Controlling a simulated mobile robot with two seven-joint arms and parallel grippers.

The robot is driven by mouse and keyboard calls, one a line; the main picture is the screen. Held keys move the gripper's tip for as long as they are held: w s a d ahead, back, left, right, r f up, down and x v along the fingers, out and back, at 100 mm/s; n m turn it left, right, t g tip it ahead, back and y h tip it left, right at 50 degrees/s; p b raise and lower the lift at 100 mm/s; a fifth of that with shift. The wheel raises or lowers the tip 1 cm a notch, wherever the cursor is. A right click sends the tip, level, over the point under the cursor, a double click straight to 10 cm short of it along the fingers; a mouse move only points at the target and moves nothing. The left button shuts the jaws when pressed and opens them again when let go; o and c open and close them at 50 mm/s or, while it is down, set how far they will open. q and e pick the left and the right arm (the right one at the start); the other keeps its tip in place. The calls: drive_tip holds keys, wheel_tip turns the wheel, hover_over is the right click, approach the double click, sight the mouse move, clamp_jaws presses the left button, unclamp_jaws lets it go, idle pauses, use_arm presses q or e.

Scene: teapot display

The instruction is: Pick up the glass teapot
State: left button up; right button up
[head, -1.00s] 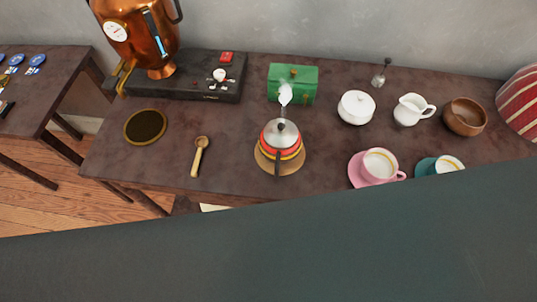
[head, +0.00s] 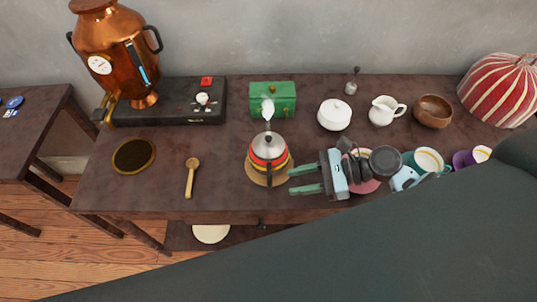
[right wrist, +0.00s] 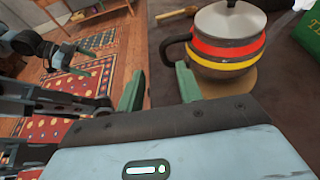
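The teapot (head: 268,148) stands upright on a round wooden coaster (head: 255,173) near the table's front edge. It has a silvery lid and red and yellow bands; I cannot tell whether its body is glass. My right gripper (head: 293,181) is open and empty, just right of the teapot, with its green fingers pointing left. In the right wrist view the teapot (right wrist: 228,50) is beyond the right finger, and the space between the fingers (right wrist: 160,82) is empty. What looks like my left gripper (right wrist: 82,62) shows small at the left there; its opening is unclear.
A green box (head: 272,97) stands behind the teapot. A wooden spoon (head: 190,178) lies to its left. A white sugar pot (head: 334,114), a creamer (head: 383,110) and a wooden bowl (head: 433,111) stand behind my right gripper. A teal cup (head: 428,159) is to its right.

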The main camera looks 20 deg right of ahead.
sight(270, 188)
drive_tip(key=shift+x, duration=1.1)
drive_tip(key=shift+w+x, duration=0.1)
drive_tip(key=shift+x, duration=1.35)
drive_tip(key=shift+w+x, duration=0.15)
drive_tip(key=shift+x, duration=1.25)
drive_tip(key=shift+d, duration=0.1)
drive_tip(key=shift+c, duration=0.3)
clamp_jaws()
